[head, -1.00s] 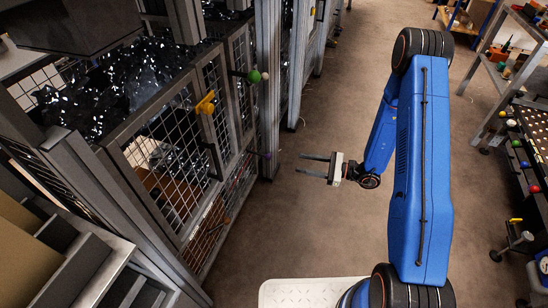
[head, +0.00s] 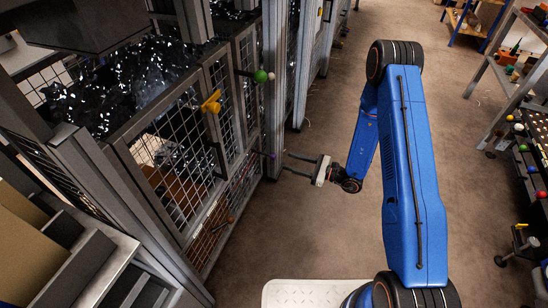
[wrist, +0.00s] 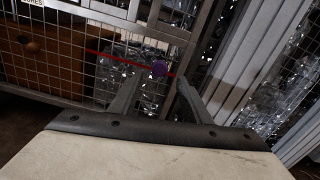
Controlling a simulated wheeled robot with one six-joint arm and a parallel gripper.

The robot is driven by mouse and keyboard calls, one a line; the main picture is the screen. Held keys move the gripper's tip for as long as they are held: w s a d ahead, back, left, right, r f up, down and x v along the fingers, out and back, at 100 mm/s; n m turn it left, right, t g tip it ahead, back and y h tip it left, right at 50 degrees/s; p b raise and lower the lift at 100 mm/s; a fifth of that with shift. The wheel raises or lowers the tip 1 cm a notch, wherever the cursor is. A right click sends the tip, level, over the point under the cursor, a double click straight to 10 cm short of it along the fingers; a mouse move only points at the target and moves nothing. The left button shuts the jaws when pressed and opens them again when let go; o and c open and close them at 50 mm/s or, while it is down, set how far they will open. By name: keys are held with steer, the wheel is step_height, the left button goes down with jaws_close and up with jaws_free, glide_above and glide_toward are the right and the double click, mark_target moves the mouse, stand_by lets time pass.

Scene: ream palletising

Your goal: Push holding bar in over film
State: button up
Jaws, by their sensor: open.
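A purple ball knob (head: 272,155) sticks out from the mesh-fronted frame at the left, low beside a post. In the wrist view the purple knob (wrist: 159,69) shows at the end of a thin red strip crossing the mesh. I cannot tell for sure that this is the holding bar. My gripper (head: 286,161) is open and empty, its fingers pointing left, close to the knob. In the wrist view my gripper (wrist: 157,78) has the knob between its fingertips in the picture; contact cannot be told. Dark shiny film (head: 140,75) lies inside and over the frame.
A green ball knob (head: 260,76) and a yellow handle (head: 211,101) stick out higher on the same frame. Grey stepped panels (head: 80,265) stand at the lower left. The brown floor (head: 300,225) between the frame and my arm is clear. Shelving (head: 500,75) stands at the right.

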mark_target(274, 157)
steer(key=x, duration=0.8)
steer(key=shift+w+a, duration=0.1)
steer(key=shift+a, duration=0.25)
